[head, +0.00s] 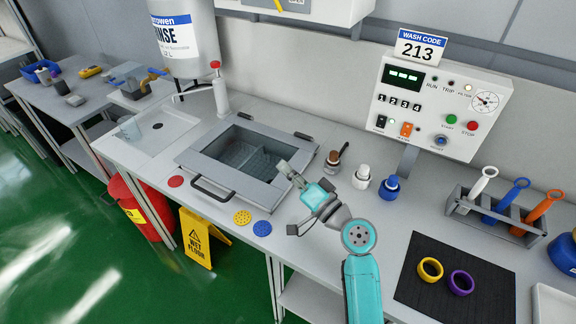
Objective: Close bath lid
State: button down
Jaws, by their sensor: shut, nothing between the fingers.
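The bath (262,128) is a grey rectangular unit set in the bench, left of the middle. A dark rectangular opening shows a basket or grid inside. A grey frame with a dark bar handle (211,191) lies along its front left edge; I cannot tell whether this is the lid or a clear panel covers the opening. My gripper (286,170) is shut and empty. It is over or beside the bath's right corner in the head view; whether it touches is unclear.
Brown-, white- and blue-capped bottles (362,178) stand right of my gripper. A tap (219,95) rises behind the bath. Red, yellow and blue discs (243,217) lie along the front edge. A control panel (438,105) and tool rack (500,215) are at right.

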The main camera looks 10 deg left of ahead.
dwell(0.3)
jog(key=v, duration=1.2)
jog(key=shift+f, duration=0.1)
